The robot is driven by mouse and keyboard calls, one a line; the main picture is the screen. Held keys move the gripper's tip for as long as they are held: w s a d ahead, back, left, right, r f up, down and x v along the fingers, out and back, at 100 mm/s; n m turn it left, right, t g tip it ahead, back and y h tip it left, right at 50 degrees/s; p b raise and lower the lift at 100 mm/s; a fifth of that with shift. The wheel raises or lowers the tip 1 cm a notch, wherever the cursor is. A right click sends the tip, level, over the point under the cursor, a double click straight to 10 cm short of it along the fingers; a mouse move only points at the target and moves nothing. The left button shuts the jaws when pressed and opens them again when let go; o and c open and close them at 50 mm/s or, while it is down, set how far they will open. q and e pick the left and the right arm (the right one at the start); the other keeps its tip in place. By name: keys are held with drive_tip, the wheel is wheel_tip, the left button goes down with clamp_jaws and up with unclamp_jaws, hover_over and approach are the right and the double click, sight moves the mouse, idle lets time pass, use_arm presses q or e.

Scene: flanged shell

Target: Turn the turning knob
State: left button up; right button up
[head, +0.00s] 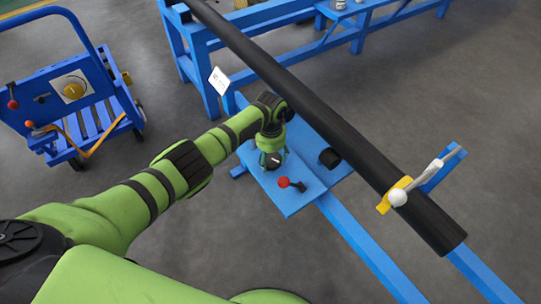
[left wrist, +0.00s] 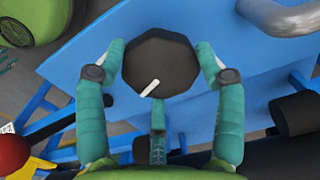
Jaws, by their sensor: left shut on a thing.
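The turning knob (head: 272,163) is black and sits on a tilted blue panel (head: 300,194), mostly covered by my left gripper (head: 271,154) in the head view. In the left wrist view the knob (left wrist: 165,58) shows its many-sided black face with a white pointer line slanting from near the middle to the lower left. The green fingers of my left gripper (left wrist: 160,66) reach around it, one on each side and one from below. The gripper is shut on the knob. My right gripper is in neither view.
A red-balled lever (head: 285,182) and a black cylinder (head: 330,157) stand on the panel close to the knob. A long black pipe (head: 330,118) runs past on the right, with a white-handled yellow clamp (head: 384,204). A blue cart (head: 97,118) stands at left on open floor.

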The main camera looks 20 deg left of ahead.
sight(271, 158)
use_arm(q)
drive_tip(key=m, duration=0.4)
drive_tip(key=shift+d+m, duration=0.1)
drive_tip(key=shift+m, duration=0.2)
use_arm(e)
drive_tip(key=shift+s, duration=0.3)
use_arm(q)
drive_tip(key=o, duration=1.1)
drive_tip(key=shift+o, duration=0.2)
wheel_tip(271, 158, up, 12)
